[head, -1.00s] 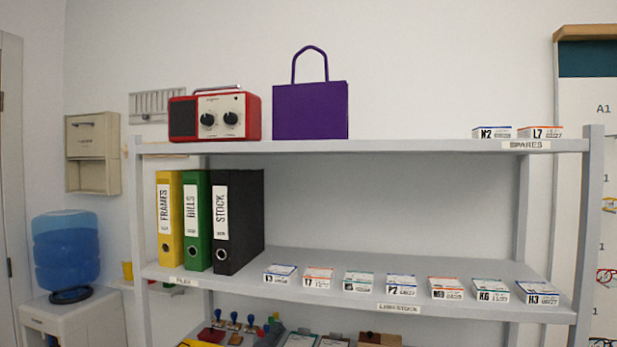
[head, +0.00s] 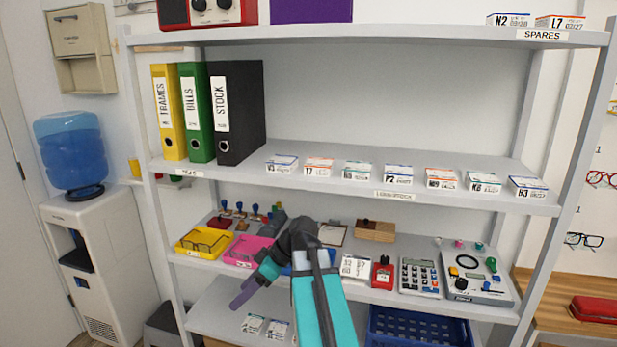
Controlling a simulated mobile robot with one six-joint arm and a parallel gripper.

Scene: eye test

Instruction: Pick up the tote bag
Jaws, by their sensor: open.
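The purple tote bag (head: 311,10) stands on the top shelf, at the upper edge of the head view. Only its lower part shows; its handle and upper part are cut off by the frame. My gripper (head: 240,296) is low in the view, in front of the lower shelves, pointing down and left. It is open and holds nothing that I can see. It is well below the bag and apart from it. My teal arm partly hides the shelf behind it.
A red radio (head: 207,12) stands left of the bag on the top shelf (head: 400,38). Small boxes (head: 509,20) are at that shelf's right end, with free room between. Binders (head: 237,110) and several lens boxes stand one shelf lower. A water cooler (head: 85,220) is at left.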

